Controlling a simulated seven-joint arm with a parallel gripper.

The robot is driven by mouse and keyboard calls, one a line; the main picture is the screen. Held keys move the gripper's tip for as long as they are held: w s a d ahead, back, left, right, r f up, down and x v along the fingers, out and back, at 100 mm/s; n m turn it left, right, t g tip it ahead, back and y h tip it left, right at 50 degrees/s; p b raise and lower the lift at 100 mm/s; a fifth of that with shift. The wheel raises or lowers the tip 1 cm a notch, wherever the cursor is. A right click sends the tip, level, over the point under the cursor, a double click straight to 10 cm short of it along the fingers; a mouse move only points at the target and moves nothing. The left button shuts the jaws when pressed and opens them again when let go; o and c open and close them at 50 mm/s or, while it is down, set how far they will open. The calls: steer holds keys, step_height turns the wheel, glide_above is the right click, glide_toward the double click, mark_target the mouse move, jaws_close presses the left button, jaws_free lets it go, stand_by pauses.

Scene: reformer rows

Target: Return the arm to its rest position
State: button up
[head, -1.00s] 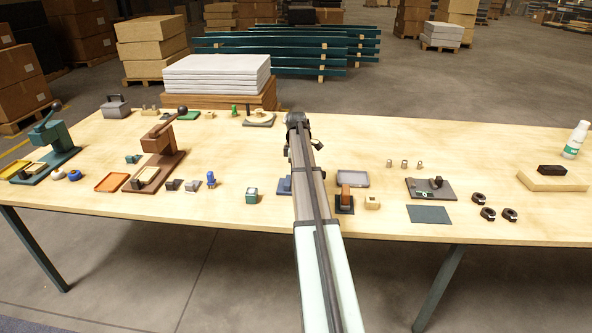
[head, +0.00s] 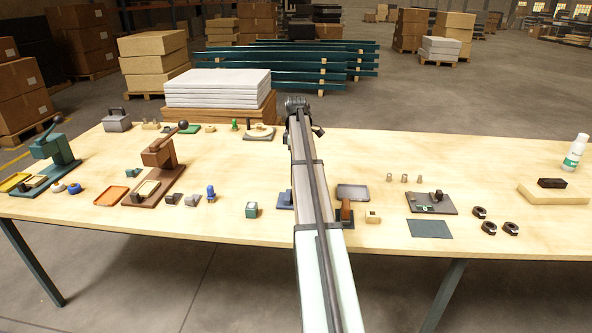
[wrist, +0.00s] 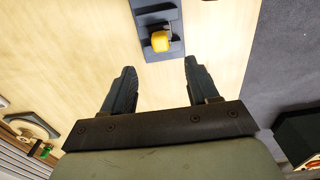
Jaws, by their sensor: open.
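My arm reaches out over the middle of the wooden table (head: 480,165) in the head view. Its far end hides the jaws there. In the wrist view my gripper (wrist: 160,85) shows two dark fingers standing wide apart with nothing between them. Beyond the fingertips, a blue-grey fixture (wrist: 150,15) with a yellow block (wrist: 160,41) on it lies on the table, apart from the fingers. In the head view part of a blue fixture (head: 285,200) shows at the left of my arm.
A teal press (head: 48,160) and a brown press (head: 160,165) stand at the left. A grey tray (head: 353,193), a dark fixture plate (head: 430,203), several black clamps (head: 489,228) and a white bottle (head: 575,152) are at the right. The table's right rear is clear.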

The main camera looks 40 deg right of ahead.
steer(key=shift+r, duration=0.75)
